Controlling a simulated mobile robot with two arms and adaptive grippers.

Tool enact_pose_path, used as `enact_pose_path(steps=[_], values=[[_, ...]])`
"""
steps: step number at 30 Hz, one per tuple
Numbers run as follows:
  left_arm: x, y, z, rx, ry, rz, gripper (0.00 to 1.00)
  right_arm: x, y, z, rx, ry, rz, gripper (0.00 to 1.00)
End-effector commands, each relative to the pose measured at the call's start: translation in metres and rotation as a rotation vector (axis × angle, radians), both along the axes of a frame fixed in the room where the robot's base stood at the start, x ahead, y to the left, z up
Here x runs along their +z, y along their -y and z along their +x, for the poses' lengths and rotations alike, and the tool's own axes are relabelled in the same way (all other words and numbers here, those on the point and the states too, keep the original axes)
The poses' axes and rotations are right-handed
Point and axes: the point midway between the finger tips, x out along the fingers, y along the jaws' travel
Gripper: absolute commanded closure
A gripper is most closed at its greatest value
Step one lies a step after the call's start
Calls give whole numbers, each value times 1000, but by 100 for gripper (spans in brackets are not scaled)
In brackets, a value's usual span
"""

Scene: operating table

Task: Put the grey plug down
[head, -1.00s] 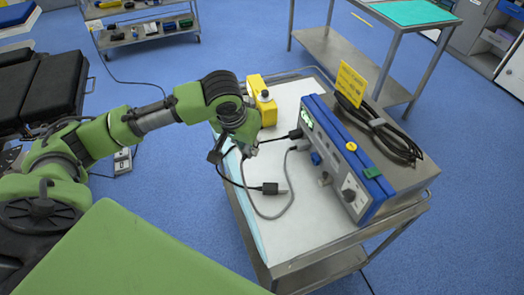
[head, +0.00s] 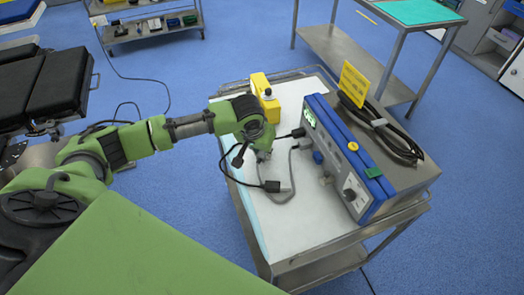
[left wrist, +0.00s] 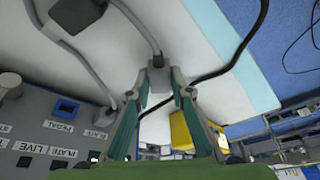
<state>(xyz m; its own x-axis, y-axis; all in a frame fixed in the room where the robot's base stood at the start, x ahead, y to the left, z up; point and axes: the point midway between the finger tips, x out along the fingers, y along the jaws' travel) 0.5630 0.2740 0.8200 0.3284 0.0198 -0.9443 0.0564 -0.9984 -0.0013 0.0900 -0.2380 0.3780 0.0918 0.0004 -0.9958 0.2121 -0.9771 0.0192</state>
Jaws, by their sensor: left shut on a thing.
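My left gripper (head: 263,156) is low over the white-topped trolley (head: 300,215), just left of the blue-fronted device (head: 345,160). In the left wrist view its teal fingers (left wrist: 164,82) are closed around the grey plug (left wrist: 159,76), whose grey cable (left wrist: 133,17) runs off the top edge. In the head view the plug is mostly hidden by the gripper. I cannot tell whether it touches the trolley top. My right gripper is not in view.
A black plug (head: 271,187) lies on the trolley beside the looped grey cable. A black cable passes behind my fingers. A yellow box (head: 262,90) stands at the back. The front of the white top is clear.

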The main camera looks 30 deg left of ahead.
Motion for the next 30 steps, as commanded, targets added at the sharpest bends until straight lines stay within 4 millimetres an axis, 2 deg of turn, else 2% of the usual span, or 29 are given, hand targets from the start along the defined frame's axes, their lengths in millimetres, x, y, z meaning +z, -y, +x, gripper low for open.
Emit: enact_pose_path(steps=[15, 16, 18, 30], values=[[-11, 0, 0, 0, 1, -1, 100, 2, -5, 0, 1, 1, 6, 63], [-12, 0, 0, 0, 1, -1, 77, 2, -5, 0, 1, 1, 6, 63], [-12, 0, 0, 0, 0, -1, 63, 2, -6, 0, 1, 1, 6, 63], [-7, 0, 1, 1, 2, 0, 63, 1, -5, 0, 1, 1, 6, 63]])
